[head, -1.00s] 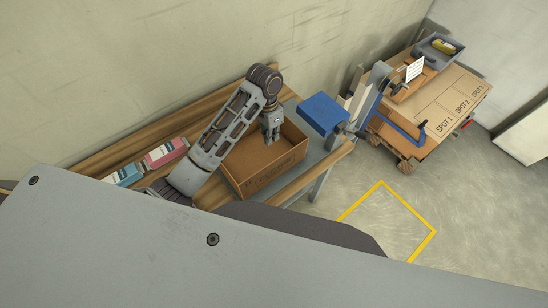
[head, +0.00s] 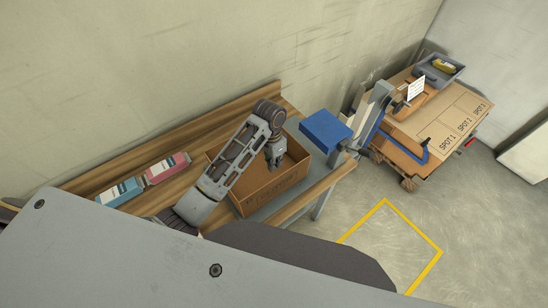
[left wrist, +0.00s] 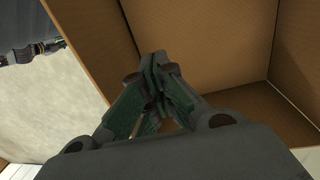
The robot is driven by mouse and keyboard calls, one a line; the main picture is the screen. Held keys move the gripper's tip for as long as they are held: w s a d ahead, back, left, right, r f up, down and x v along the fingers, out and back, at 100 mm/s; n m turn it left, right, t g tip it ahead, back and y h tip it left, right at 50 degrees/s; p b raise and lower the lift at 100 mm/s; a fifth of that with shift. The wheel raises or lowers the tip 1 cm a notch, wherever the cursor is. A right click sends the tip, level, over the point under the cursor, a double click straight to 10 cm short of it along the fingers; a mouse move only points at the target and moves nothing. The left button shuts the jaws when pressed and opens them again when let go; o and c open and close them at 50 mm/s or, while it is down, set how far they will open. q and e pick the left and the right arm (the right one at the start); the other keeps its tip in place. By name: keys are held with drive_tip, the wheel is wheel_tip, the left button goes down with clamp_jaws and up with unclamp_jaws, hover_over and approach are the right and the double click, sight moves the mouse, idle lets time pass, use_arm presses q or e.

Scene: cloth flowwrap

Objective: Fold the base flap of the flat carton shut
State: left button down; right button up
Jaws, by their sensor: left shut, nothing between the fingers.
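The carton is a brown open-topped cardboard box (head: 284,185) on the bench, with printing on its near side. Its walls stand up; I cannot make out a separate base flap. My left gripper (head: 274,163) points down over the carton's open inside, close to its right end. It is shut and empty. In the left wrist view the closed fingers (left wrist: 158,75) are in front of the carton's brown inner walls (left wrist: 215,40). I cannot tell whether they touch the cardboard. My right gripper is not in view.
A blue box-shaped head (head: 325,131) on a stand is just right of the carton. A cart (head: 455,115) stands farther right. The yellow-marked floor square (head: 392,245) is clear.

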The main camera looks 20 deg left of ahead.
use_arm(q)
drive_tip(key=shift+s+d+f+p, duration=0.1)
drive_tip(key=shift+f+p, duration=0.1)
drive_tip(key=shift+f, duration=1.2)
drive_tip(key=shift+s+d+f+p, duration=0.15)
drive_tip(key=shift+f, duration=1.2)
drive_tip(key=shift+s+d+f+p, duration=0.1)
drive_tip(key=shift+f+p, duration=0.1)
drive_tip(key=shift+f, duration=1.2)
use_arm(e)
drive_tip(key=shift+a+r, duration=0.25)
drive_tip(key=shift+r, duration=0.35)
use_arm(q)
drive_tip(key=shift+w, duration=0.1)
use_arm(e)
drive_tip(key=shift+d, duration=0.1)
